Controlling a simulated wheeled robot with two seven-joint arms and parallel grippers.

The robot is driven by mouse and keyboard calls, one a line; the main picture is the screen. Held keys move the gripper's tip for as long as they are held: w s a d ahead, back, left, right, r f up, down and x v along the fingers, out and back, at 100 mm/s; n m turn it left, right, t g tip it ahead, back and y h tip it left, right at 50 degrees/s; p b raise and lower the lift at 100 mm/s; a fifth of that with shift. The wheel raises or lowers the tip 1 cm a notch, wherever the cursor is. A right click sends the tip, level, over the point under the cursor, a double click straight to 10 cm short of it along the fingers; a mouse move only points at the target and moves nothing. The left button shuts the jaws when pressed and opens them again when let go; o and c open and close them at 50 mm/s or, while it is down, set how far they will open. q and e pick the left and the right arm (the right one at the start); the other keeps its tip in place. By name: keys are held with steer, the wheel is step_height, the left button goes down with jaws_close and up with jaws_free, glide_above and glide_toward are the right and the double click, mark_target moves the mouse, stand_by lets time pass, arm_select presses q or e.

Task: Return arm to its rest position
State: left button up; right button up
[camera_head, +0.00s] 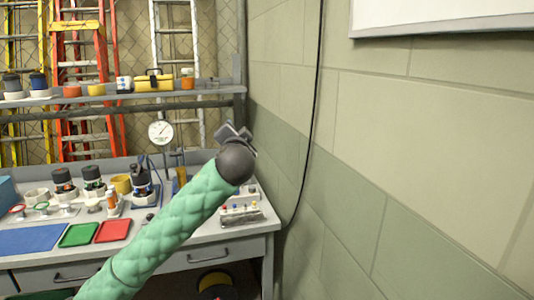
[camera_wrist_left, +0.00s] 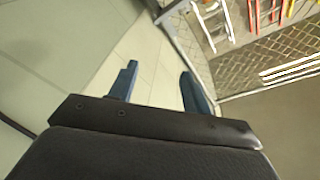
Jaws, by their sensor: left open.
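My left arm, in a green quilted sleeve, reaches from the lower left across the workbench (camera_head: 250,239) in the head view. Its dark wrist and left gripper (camera_head: 235,133) are raised above the right end of the bench, close to the block wall. In the left wrist view the two blue fingers of the left gripper (camera_wrist_left: 158,88) stand wide apart with nothing between them. My right gripper is in neither view.
The block wall (camera_head: 420,120) fills the right side, with a black cable (camera_head: 313,110) hanging down it. A shelf (camera_head: 120,96) with a yellow toolbox (camera_head: 153,82) runs behind the bench. A dial gauge (camera_head: 160,131), red tray (camera_head: 113,231) and green tray (camera_head: 79,235) are left of the arm.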

arm_select(q)
steer(key=s+a+f+n+g+h+p, duration=0.15)
steer(key=s+f+g, duration=0.25)
steer(key=s+f, duration=0.8)
steer(key=s+a+f+n+g+h, duration=0.15)
steer(key=s+f+g, duration=0.25)
steer(key=s+f, duration=0.85)
steer(key=s+a+f+n+g+p, duration=0.1)
steer(key=s+a+f+n+g, duration=0.15)
steer(key=s+f, duration=0.95)
steer(key=s+f+g, duration=0.6)
steer(key=s+f, duration=1)
steer(key=f, duration=0.4)
steer(key=shift+s+f+n+p, duration=0.25)
steer(key=shift+s+n+p, duration=0.05)
steer(key=shift+s+n, duration=0.15)
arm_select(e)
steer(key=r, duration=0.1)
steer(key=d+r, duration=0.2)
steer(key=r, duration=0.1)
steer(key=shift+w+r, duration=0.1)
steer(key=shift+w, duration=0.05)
